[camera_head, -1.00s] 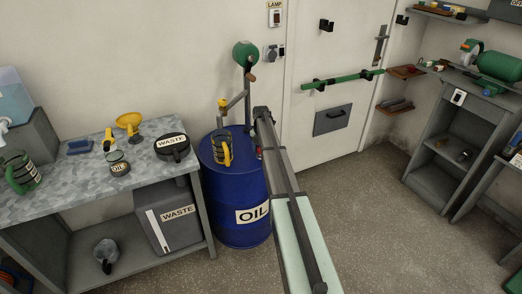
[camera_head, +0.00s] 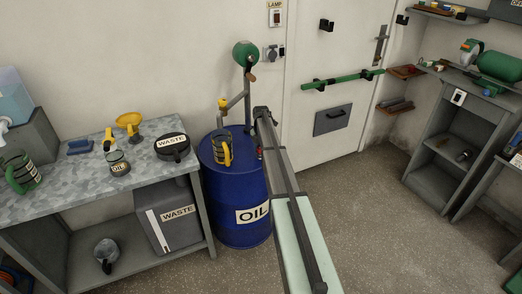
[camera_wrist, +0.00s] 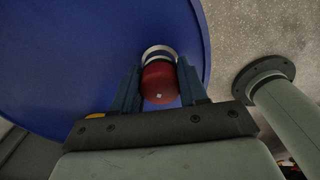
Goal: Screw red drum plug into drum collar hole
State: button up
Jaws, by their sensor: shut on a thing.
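The blue oil drum (camera_head: 232,188) stands beside the workbench. Its blue top (camera_wrist: 75,60) fills much of the wrist view. My gripper (camera_wrist: 159,68) is shut on the red drum plug (camera_wrist: 159,85), with one blue finger on each side. Just beyond the plug is the pale metal ring of the drum collar (camera_wrist: 157,50). The plug lines up with the collar and covers part of it. I cannot tell how deep the plug sits in the hole. In the head view my arm hides most of the gripper at the drum's right edge.
The workbench (camera_head: 55,205) is at the left.

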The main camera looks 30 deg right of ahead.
jog(key=shift+m, duration=0.8)
jog(key=shift+m, duration=0.9)
jog(key=shift+s+m, duration=0.1)
jog(key=shift+m, duration=0.7)
jog(key=shift+m, duration=0.9)
